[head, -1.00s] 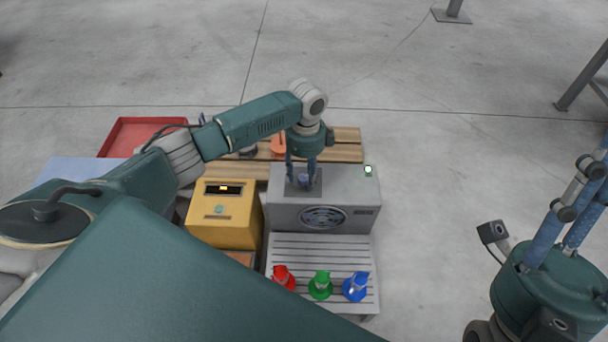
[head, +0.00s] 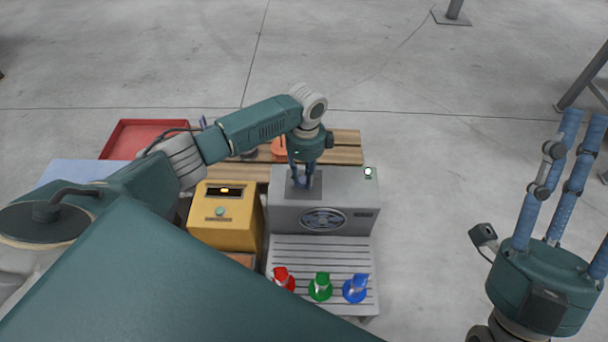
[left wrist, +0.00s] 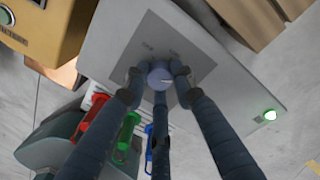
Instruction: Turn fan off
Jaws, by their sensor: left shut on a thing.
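The fan unit (head: 292,213) is a grey box with a round fan grille (head: 323,218) on its front. On its top, a pale round knob (left wrist: 160,77) sits on a dark grey square plate with small markings on it. The fingers hide much of the knob. My right gripper (head: 574,185) is open and empty at the right, away from the box.
A yellow box (head: 222,232) with a small display stands left of the fan unit. A slatted grey stand in front holds a red (head: 281,281), a green (head: 320,287) and a blue (head: 355,289) object. A red tray (head: 125,137) and wooden boards lie behind.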

